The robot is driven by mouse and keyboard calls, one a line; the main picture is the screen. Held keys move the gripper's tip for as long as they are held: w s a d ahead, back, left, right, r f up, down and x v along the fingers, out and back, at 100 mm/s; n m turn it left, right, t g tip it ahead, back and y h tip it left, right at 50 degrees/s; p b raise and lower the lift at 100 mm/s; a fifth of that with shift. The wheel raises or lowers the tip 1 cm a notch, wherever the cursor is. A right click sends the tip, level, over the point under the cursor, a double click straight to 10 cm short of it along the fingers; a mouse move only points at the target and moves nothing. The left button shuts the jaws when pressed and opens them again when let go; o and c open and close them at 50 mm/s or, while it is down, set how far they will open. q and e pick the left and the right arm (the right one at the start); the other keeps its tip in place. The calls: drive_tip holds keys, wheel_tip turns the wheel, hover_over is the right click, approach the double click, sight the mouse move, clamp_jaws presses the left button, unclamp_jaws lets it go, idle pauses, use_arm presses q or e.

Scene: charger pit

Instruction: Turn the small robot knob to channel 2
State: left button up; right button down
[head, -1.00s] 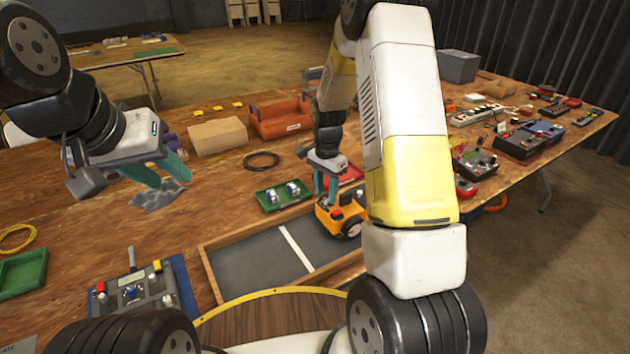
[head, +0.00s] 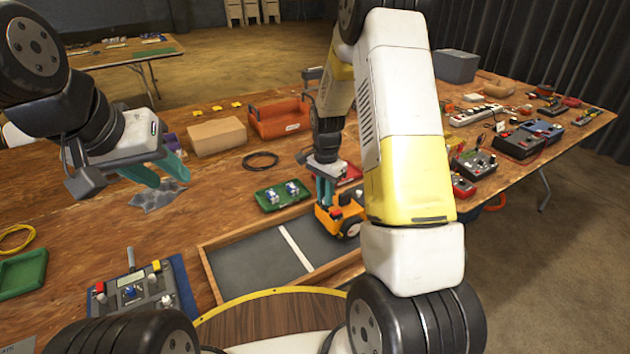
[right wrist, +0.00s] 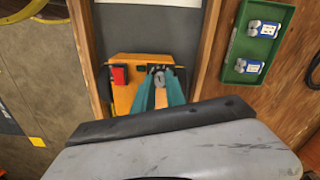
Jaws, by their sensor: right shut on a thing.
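The small orange robot (head: 346,221) with dark wheels stands in the far right part of the grey wood-framed pit. In the right wrist view the orange robot (right wrist: 124,97) shows a red block on one side and a grey knob (right wrist: 159,78) on top. My right gripper (head: 325,200) points down onto the robot's top. In the right wrist view its teal fingers (right wrist: 159,92) are closed around the knob, which is partly hidden between them. The knob's channel marks are too small to read. My left gripper (head: 168,178) is open and empty above the table at the left.
A white strip (head: 296,248) crosses the pit (head: 245,270). A green tray (head: 283,195) with two small blue-and-white parts lies just behind it. A control box (head: 133,291) with a stick sits front left. An orange bin (head: 281,119) and cardboard box (head: 217,136) stand farther back.

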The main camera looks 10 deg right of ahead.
drive_tip(key=shift+n, duration=2.8)
drive_tip(key=c, duration=1.4)
unclamp_jaws()
drive_tip(key=shift+o, duration=0.2)
wheel_tip(320, 180, up, 8)
drive_tip(key=shift+f, duration=0.1)
